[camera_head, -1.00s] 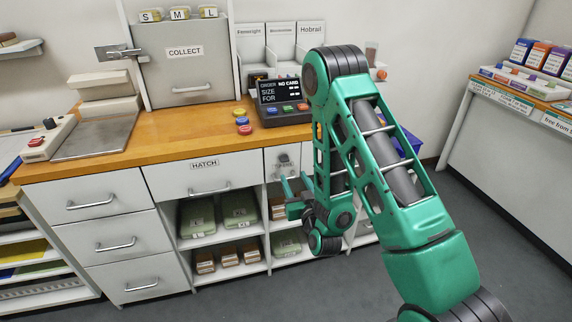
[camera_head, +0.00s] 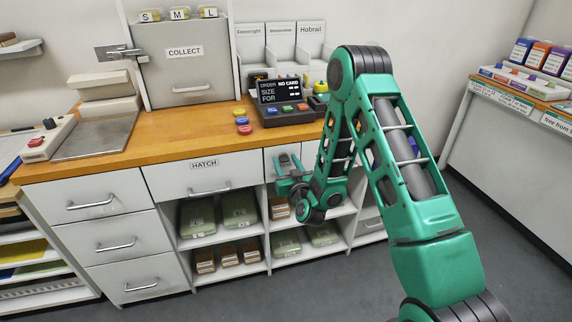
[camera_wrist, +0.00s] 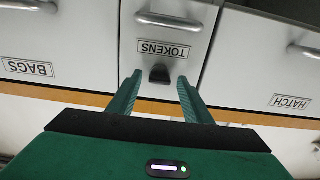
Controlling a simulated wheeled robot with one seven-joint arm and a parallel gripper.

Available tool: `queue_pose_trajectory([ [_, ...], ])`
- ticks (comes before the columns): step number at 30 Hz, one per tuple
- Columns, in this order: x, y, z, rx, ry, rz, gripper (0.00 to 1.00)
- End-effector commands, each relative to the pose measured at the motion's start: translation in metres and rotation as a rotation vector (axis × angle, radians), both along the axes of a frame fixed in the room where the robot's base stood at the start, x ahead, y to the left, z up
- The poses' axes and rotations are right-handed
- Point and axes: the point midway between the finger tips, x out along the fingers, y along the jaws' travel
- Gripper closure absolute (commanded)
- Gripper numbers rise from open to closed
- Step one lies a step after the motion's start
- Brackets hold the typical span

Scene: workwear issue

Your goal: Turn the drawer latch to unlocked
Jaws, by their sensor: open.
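The TOKENS drawer (camera_wrist: 145,45) is a narrow white front under the counter; the wrist view shows it upside down. Its latch (camera_wrist: 159,74) is a small dark knob beside the label, at the drawer's top edge. My gripper (camera_wrist: 159,79) is open, with one green finger on each side of the latch in the wrist view. I cannot tell whether either finger touches it. In the head view, my gripper (camera_head: 288,163) is in front of this drawer and hides the latch. The drawer looks closed.
The HATCH drawer (camera_head: 205,178) is to the left in the head view, and the BAGS drawer (camera_wrist: 28,45) is on the other side. The wooden counter edge (camera_head: 165,158) runs just above. Shelves with green packs (camera_head: 240,209) lie below.

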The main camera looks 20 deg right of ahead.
Motion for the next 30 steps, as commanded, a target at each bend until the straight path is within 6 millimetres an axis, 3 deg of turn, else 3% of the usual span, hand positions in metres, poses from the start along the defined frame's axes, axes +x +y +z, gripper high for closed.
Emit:
queue_pose_trajectory([
  [3,-0.0002,0.0,-0.0001,0.0,0.0,0.0,0.57],
  [8,-0.0003,0.0,-0.0001,0.0,0.0,0.0,0.95],
  [20,-0.0005,0.0004,-0.0001,0.054,0.0,0.001,0.96],
  [30,-0.0006,-0.0002,-0.0003,0.298,0.001,0.001,0.96],
])
